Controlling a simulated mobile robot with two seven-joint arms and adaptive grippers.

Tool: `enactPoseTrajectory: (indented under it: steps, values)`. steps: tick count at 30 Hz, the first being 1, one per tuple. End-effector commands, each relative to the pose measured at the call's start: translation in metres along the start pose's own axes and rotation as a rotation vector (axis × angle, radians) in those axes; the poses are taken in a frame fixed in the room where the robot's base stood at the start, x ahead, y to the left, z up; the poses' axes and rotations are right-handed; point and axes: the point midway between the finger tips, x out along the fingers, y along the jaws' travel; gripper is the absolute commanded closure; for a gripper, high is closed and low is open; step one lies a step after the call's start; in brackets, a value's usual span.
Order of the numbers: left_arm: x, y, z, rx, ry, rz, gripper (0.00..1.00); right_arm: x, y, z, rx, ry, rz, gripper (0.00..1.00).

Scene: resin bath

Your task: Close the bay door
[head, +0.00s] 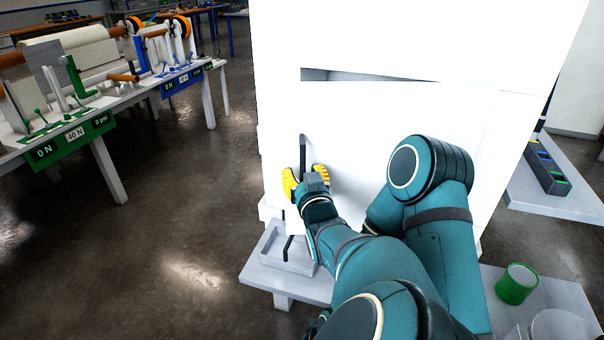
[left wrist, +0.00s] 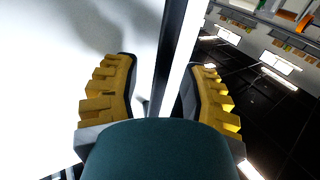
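The bay door (head: 420,110) is a white panel on the front of a tall white cabinet (head: 420,35). A grey gap (head: 345,75) shows above its top edge, so it stands partly open. A black vertical bar handle (head: 303,150) is at its left side and also shows in the left wrist view (left wrist: 172,50). My left gripper (head: 306,181) is at the handle's lower part, with yellow fingers apart on either side of it. In the left wrist view, space shows between the bar and both fingers (left wrist: 160,95). My right gripper is not in view.
A low grey bench under the cabinet holds a shallow grey tray (head: 268,252) and a green cup (head: 517,283). A dark bin (head: 545,170) sits on a surface at the right. Test tables (head: 112,165) stand at the left, with open floor (head: 190,220) between.

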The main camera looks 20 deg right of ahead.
Motion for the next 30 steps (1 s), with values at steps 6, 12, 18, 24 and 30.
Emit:
enactPoseTrajectory:
  steps: [6, 12, 18, 24, 30]
  values:
    - [0.0, 0.0, 0.0, 0.0, 0.0, 0.0, 1.0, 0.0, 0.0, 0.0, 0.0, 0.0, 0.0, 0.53]
    - [0.005, 0.0, 0.0, 0.0, 0.0, -0.001, 1.0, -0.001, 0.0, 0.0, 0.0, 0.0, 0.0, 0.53]
    - [0.042, 0.006, -0.001, -0.001, 0.0, -0.002, 1.0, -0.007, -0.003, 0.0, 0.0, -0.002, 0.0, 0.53]
    - [0.083, 0.016, -0.002, 0.0, 0.001, 0.001, 1.0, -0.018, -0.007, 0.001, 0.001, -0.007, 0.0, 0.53]
    - [0.121, 0.029, 0.002, -0.005, -0.001, 0.045, 1.0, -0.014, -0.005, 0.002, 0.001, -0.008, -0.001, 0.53]
